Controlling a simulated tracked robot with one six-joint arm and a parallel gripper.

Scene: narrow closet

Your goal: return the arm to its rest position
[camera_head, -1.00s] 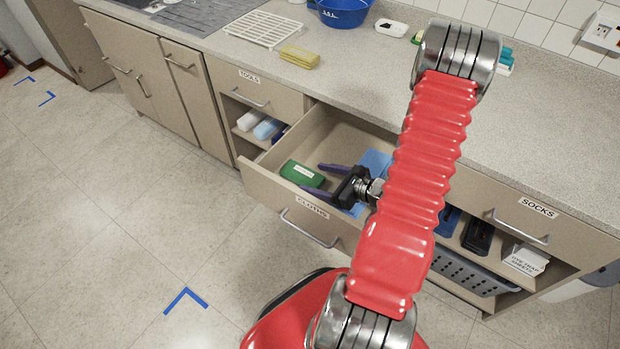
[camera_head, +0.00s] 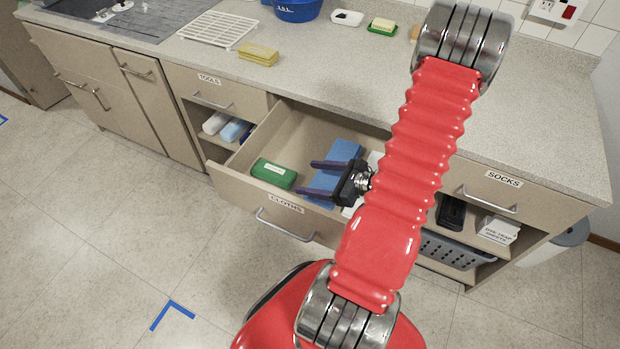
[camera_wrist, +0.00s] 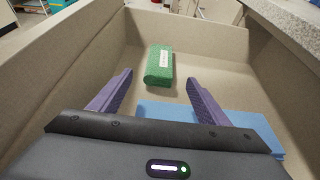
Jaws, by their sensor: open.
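My gripper (camera_head: 312,178) is open and empty, with its purple fingers spread over the open drawer labelled CLOTHS (camera_head: 228,187). In the wrist view the gripper (camera_wrist: 152,88) points along the drawer toward a green item with a white label (camera_wrist: 160,65), which lies beyond the fingertips and apart from them. The green item also shows in the head view (camera_head: 273,173). A blue folded cloth (camera_head: 342,158) lies in the drawer beneath my fingers, partly hidden by them. Pale material beside it is mostly hidden by my red arm.
The drawer walls surround my gripper. Above and behind is the counter (camera_head: 350,80) with a white rack (camera_head: 217,30), yellow sponges (camera_head: 258,54), and a blue basin (camera_head: 297,8). A SOCKS drawer (camera_head: 490,190) is shut at right. The floor at left is clear.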

